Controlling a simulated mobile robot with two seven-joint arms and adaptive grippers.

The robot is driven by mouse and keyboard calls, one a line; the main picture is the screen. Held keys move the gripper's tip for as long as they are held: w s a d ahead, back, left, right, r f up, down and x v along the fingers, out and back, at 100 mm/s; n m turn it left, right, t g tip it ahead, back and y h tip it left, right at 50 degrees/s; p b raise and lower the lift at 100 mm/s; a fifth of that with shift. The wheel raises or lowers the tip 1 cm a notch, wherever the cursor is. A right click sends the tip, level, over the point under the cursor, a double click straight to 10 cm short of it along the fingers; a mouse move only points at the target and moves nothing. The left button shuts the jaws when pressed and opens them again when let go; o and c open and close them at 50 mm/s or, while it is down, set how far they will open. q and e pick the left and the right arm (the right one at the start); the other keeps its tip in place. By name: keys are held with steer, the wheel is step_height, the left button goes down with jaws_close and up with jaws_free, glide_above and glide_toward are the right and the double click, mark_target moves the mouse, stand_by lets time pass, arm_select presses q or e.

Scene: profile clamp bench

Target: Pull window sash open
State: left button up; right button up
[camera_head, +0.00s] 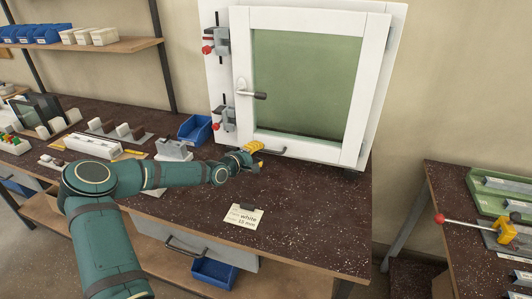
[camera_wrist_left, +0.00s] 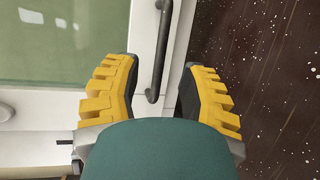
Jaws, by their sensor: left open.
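The white window sash (camera_head: 241,60) with a green pane (camera_head: 305,85) stands upright on the bench, in a white outer frame; it looks shut. My left gripper (camera_head: 254,148) is at the sash's lower left, beside this bar. In the left wrist view my left gripper (camera_wrist_left: 160,72) is open, with the bar's end between its yellow-backed fingers and a gap on both sides. My right gripper is not seen.
A blue bin (camera_head: 195,129) and grey-white fixtures (camera_head: 173,150) stand left on the dark bench (camera_head: 310,220). A paper card (camera_head: 243,216) lies at its front. The bench right of it is clear.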

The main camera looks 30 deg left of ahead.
mark_target(266, 151)
arm_select(q)
steer(key=shift+x, duration=2.25)
jaws_close()
